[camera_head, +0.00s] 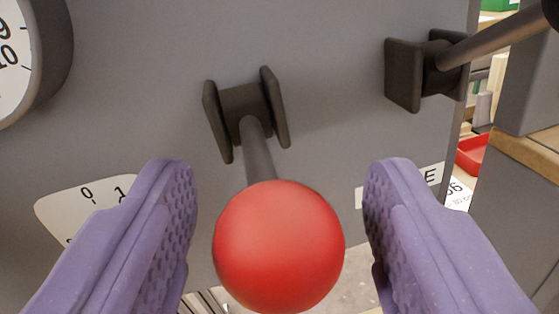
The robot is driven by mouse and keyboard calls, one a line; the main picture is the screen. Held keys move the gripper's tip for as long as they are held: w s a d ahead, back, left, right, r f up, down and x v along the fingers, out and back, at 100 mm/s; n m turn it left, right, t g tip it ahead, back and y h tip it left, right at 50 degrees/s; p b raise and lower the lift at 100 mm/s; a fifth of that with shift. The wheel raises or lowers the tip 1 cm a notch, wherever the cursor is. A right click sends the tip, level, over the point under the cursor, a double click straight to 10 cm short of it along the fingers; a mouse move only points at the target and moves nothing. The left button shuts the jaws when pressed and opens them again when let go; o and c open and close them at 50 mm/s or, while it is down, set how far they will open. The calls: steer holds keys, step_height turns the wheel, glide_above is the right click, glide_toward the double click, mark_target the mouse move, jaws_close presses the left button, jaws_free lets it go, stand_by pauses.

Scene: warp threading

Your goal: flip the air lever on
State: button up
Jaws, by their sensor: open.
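A lever with a round red knob (278,245) and a dark rod (257,150) comes out of a black bracket (245,105) on a grey panel (330,50). The rod points down and toward me in the picture. My gripper (280,210) is open, with one purple finger to the left of the red knob and one to the right. A gap shows on each side of the knob, so neither finger is seen touching it. A label behind the right finger shows only the letter E, and the rest is hidden.
A second lever (490,40) on a black bracket sits at upper right; its rod points up and right. A round dial (20,55) is at the left edge, with a white scale plate (75,210) below it. A red tray (472,153) lies beyond the panel's right edge.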

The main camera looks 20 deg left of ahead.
jaws_close()
step_height(320, 180, up, 3)
steer(key=g+p, duration=0.1)
steer(key=p, duration=0.4)
steer(key=shift+w+a+f+g+p, duration=0.1)
steer(key=shift+f+g+p, duration=0.05)
steer(key=shift+g+p, duration=0.2)
steer(key=r+g+p, duration=0.1)
steer(key=p, duration=0.2)
steer(key=shift+w+r+n+g+h+p, duration=0.1)
steer(key=shift+w+n+g+h+p, duration=0.05)
steer(key=shift+n+g+h+p, duration=0.2)
steer(key=shift+w+a+g+p, duration=0.15)
steer(key=shift+g+p, duration=0.35)
steer(key=shift+p, duration=0.65)
jaws_free()
